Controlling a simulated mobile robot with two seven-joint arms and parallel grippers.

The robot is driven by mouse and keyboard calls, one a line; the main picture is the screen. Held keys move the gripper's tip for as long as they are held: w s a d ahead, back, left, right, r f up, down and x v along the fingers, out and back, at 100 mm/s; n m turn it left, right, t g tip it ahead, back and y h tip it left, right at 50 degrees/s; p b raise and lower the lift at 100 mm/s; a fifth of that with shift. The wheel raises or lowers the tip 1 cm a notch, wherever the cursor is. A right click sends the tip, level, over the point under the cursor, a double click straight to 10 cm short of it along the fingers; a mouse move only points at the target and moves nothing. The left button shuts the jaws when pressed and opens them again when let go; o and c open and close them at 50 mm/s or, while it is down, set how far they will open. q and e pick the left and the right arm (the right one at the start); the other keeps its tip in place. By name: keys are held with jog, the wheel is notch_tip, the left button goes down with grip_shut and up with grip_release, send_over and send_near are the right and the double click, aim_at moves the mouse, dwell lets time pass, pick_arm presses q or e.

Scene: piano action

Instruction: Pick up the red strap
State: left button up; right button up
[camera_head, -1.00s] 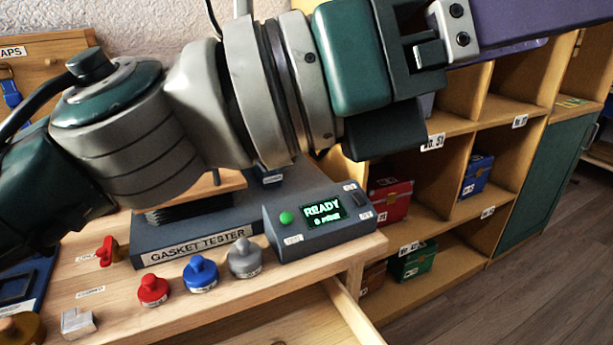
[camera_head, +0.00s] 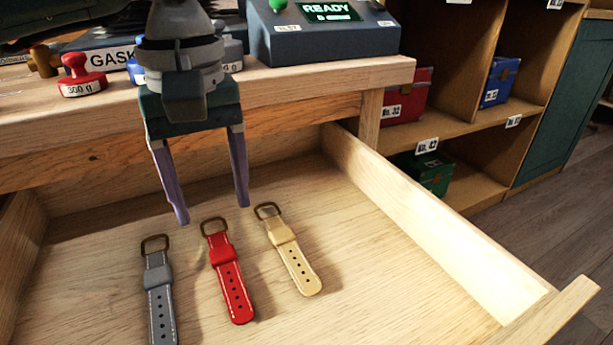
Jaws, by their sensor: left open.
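The red strap (camera_head: 231,281) lies flat in the open drawer, between a grey strap (camera_head: 159,295) on its left and a tan strap (camera_head: 293,258) on its right. Its buckle end points toward the back of the drawer. My left gripper (camera_head: 213,214) hangs over the drawer with its purple fingers spread wide and nothing between them. Its fingertips appear just behind and above the buckle of the red strap; the exact height is hard to tell. My right gripper does not show.
The drawer's right wall (camera_head: 440,225) rises beside the straps. On the bench above stand a red 300 g weight (camera_head: 82,77) and the gasket tester's READY box (camera_head: 325,36). Shelves with red (camera_head: 408,98), blue (camera_head: 499,83) and green boxes (camera_head: 428,172) stand at the right.

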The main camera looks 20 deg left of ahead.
aim_at(227, 268)
pick_arm(q)
jog(key=f+b, duration=0.1)
jog(key=f, duration=0.2)
jog(key=f+b, duration=0.1)
jog(key=f, duration=0.2)
jog(key=f+b, duration=0.1)
jog(key=f, duration=0.2)
jog(key=shift+s+d+f, duration=0.2)
jog(key=shift+s+d, duration=0.05)
jog(key=shift+s, duration=0.15)
grip_shut()
